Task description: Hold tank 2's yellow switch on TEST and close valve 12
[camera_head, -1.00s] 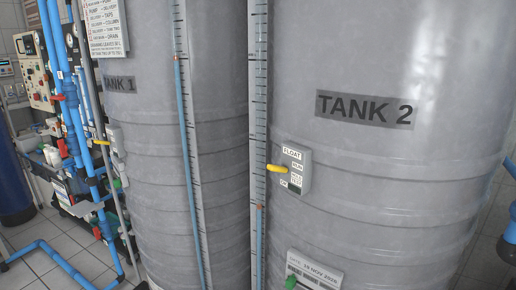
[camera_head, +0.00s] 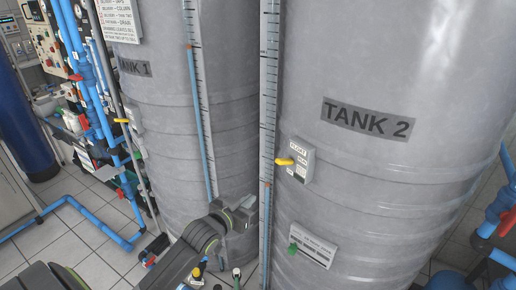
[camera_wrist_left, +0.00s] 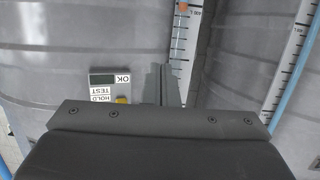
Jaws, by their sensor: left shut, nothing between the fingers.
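Tank 2 (camera_head: 390,80) is a large grey tank on the right in the head view. Its yellow switch (camera_head: 284,162) sticks out left from a small white-labelled float box (camera_head: 301,160). In the left wrist view the box (camera_wrist_left: 103,80) shows its HOLD TEST and OK labels, and a bit of the yellow switch (camera_wrist_left: 121,100) shows above my gripper's body. My left gripper (camera_head: 248,203) is shut and empty, below and left of the switch. In the wrist view its fingers (camera_wrist_left: 166,84) are beside the box. I cannot tell which valve is 12. My right gripper is out of view.
Tank 1 (camera_head: 165,110) stands to the left, with level scales between the tanks. A yellow-topped fitting (camera_head: 196,273) is low between the tanks. Blue pipes stand at left and lower right (camera_head: 500,215).

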